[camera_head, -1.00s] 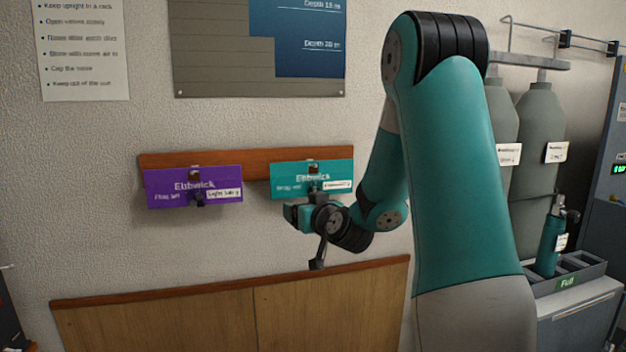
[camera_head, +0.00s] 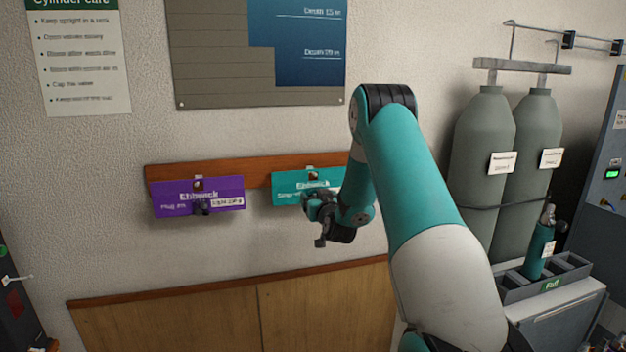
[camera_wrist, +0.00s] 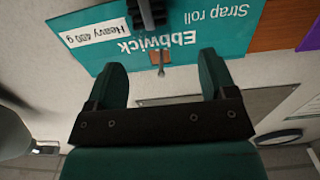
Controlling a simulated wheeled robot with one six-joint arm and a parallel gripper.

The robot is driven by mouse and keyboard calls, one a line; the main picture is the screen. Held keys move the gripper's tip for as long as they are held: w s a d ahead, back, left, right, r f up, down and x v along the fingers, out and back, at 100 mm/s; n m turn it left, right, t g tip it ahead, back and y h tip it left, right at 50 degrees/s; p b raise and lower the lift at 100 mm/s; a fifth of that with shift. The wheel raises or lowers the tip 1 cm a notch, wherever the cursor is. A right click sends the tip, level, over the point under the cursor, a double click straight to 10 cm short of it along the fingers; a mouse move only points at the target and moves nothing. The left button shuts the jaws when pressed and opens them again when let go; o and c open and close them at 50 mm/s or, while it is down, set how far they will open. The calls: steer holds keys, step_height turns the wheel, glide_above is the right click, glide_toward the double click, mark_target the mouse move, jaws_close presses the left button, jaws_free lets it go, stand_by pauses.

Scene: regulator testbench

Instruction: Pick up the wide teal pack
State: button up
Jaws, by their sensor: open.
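The wide teal pack (camera_head: 292,187) hangs on a wooden rail on the wall, right of a purple pack. In the wrist view the teal pack (camera_wrist: 195,35) appears upside down, with "Ebbwick", "Strap roll" and a white "Heavy 480 g" label. A dark clip or grip (camera_wrist: 152,18) sticks out from its middle. My gripper (camera_head: 318,215) is in front of the pack's lower right part.
The purple pack (camera_head: 198,197) hangs on the same wooden rail (camera_head: 255,171). Wood panelling (camera_head: 180,312) runs below. Grey cylinders (camera_head: 483,150) and a tray (camera_head: 550,278) holding a small teal cylinder stand at right. The wall between rail and panelling is bare.

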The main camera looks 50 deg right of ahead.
mark_target(315, 191)
steer(key=p+x, duration=0.4)
steer(key=shift+d, duration=0.4)
steer(key=shift+w+d+f, duration=0.15)
steer(key=shift+w+d, duration=0.15)
steer(key=shift+w, duration=0.1)
steer(key=c, duration=1.3)
